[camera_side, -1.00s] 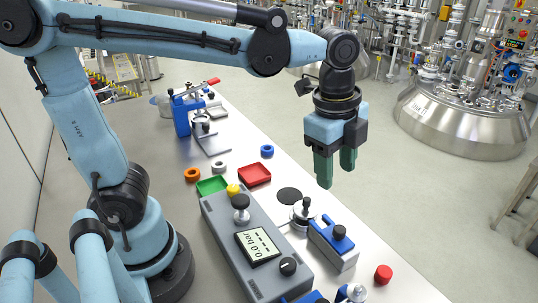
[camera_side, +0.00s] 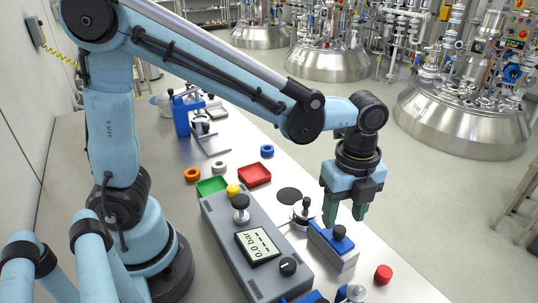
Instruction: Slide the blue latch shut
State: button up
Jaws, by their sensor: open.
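The blue latch (camera_side: 329,236) is a blue bar with a dark round knob (camera_side: 339,232) on top, set on a grey metal block (camera_side: 340,262) at the right edge of the bench. My gripper (camera_side: 345,214) points down just above and behind the latch. Its two green fingers are apart with nothing visible between them. The fingertips are close to the knob and the bar; I cannot tell whether they touch. How far along its block the latch sits is hard to tell.
A grey console (camera_side: 258,248) with a pressure display stands left of the latch. A metal piece with a black knob (camera_side: 302,213) is close by on its left. A red cap (camera_side: 383,274) lies to the right. Red (camera_side: 255,174) and green (camera_side: 211,186) trays sit farther back.

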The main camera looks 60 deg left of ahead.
aim_at(340, 229)
jog(key=shift+f, duration=1.75)
grip_shut()
